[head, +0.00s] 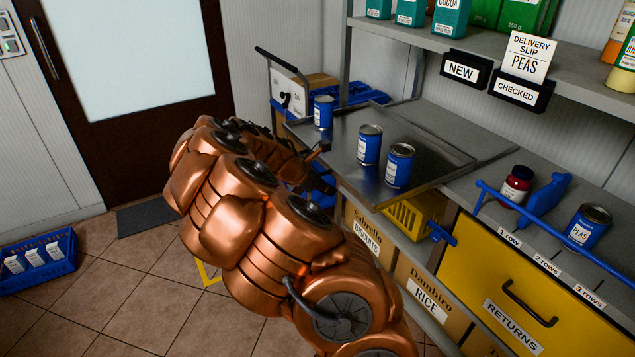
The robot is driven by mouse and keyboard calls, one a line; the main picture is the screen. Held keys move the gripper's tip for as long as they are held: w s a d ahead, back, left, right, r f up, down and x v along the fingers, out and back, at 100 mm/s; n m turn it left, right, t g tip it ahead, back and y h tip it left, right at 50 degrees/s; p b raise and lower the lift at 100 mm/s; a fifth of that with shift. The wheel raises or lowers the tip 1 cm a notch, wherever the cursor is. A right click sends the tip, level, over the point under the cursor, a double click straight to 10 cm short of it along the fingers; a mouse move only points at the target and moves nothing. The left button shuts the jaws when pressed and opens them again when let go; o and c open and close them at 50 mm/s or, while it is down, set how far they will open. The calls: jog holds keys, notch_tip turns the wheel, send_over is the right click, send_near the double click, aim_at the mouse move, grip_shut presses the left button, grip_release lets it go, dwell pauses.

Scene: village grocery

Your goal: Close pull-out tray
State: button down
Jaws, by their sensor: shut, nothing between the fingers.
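The pull-out tray (432,155) is a flat grey metal tray on the shelf unit, right of centre in the head view. It sticks out over the shelf's front edge, towards my arm. Three blue cans stand upright on it: one at its far left corner (323,112), one in the middle (370,146) and one nearer (400,166). My gripper (312,165) is at the far end of my copper arm, close to the tray's front edge. It is shut and empty, and mostly hidden behind the arm. I cannot tell whether it touches the tray.
Right of the tray lie a red-lidded jar (516,186), a blue object (546,196) and a PEAS can (587,228). Below are a yellow RETURNS drawer (535,285) and cardboard boxes (432,292). A blue crate (40,264) stands on the floor at left.

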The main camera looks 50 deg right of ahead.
aim_at(350, 190)
jog(key=shift+s+d+f+p, duration=0.1)
jog(key=shift+s+d+f, duration=0.1)
jog(key=shift+d, duration=0.6)
jog(key=shift+s+d+f+p, duration=0.15)
jog(key=shift+s+d, duration=0.1)
jog(key=shift+d, duration=0.55)
jog(key=shift+s+d+f+p, duration=0.1)
jog(key=shift+s+d+f, duration=0.1)
jog(key=shift+d, duration=0.6)
jog(key=shift+d+r, duration=0.1)
